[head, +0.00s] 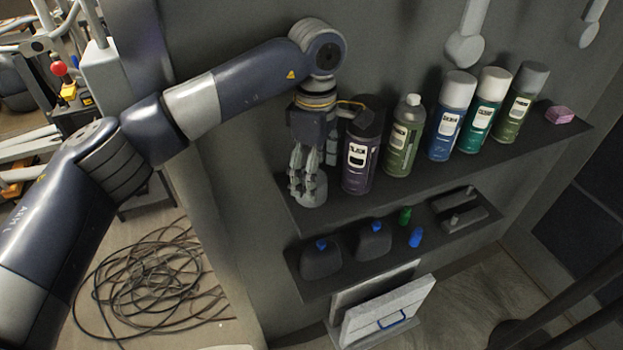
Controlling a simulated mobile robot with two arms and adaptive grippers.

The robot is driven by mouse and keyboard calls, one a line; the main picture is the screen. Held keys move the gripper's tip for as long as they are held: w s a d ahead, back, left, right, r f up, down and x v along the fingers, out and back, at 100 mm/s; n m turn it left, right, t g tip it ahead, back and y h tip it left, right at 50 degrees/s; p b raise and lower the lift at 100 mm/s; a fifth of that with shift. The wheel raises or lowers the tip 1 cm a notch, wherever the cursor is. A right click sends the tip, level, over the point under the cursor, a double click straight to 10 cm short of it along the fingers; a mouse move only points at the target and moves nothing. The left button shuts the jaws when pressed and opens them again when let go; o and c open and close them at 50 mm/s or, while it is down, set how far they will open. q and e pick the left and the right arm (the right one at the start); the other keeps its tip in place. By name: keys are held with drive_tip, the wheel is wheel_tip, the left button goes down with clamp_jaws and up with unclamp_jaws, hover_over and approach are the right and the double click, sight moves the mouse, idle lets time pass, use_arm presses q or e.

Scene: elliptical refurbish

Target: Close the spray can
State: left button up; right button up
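An olive-green spray can (402,138) stands upright on the upper shelf with a pale, narrow top and no wide cap on it. My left gripper (307,190) points down at the left end of that shelf, left of a purple can (360,155) with a dark cap. A light grey rounded piece (314,194), perhaps a cap, is at its fingertips. The fingers partly cover this piece, and I cannot tell whether they grip it. My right gripper is not in view.
Capped blue (450,118), teal (484,110) and green (519,107) cans stand further right, near a pink block (559,115). The lower shelf (345,277) holds dark bottles with blue caps and small items. A white case (388,310) sits below. Cables (155,285) lie on the floor.

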use_arm(q)
drive_tip(key=shift+a+f, duration=0.1)
drive_tip(key=shift+f, duration=1.2)
drive_tip(key=shift+c, duration=0.3)
drive_tip(key=c, duration=0.7)
